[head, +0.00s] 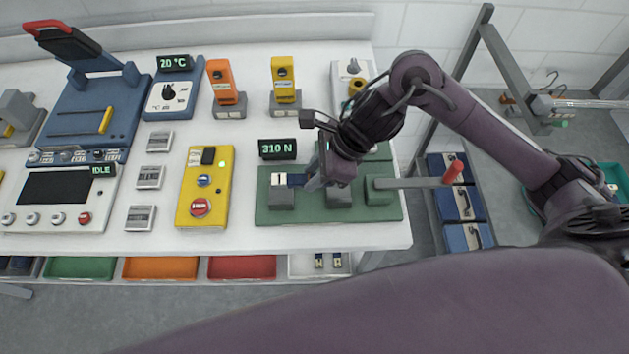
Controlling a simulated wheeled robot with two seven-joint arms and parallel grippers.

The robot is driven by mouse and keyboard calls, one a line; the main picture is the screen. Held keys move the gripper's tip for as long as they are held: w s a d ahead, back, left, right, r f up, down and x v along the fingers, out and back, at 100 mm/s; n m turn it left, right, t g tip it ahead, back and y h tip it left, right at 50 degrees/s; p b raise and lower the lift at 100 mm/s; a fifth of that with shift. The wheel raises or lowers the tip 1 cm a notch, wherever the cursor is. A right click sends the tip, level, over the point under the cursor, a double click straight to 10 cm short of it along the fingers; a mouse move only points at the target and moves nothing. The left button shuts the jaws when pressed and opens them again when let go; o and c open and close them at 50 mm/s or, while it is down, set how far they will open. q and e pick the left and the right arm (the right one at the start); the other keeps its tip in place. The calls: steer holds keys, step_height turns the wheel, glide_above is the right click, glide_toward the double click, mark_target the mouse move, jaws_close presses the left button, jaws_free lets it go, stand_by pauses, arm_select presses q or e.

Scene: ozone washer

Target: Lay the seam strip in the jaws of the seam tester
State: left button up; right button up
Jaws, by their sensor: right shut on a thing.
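The seam tester (268,216) is a green base with grey jaw blocks, a lever with a red knob (453,172) on its right, and a display (277,149) reading 310 N. My right gripper (314,180) is shut on the strip, low over the tester between the jaw blocks. The gripper hides the strip's right part and some of the right jaw block. I cannot tell whether the strip touches the jaws. My left gripper is out of view.
A yellow control box (203,188) with a red knob stands left of the tester. Orange (221,82) and yellow (284,81) upright devices stand behind. Coloured bins (241,267) hang below the front edge. Blue cases (463,203) lie beyond the table's right edge.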

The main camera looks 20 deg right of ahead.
steer(key=shift+f, duration=2)
steer(key=shift+f, duration=0.1)
steer(key=shift+f, duration=0.15)
steer(key=o, duration=1)
steer(key=shift+r, duration=0.2)
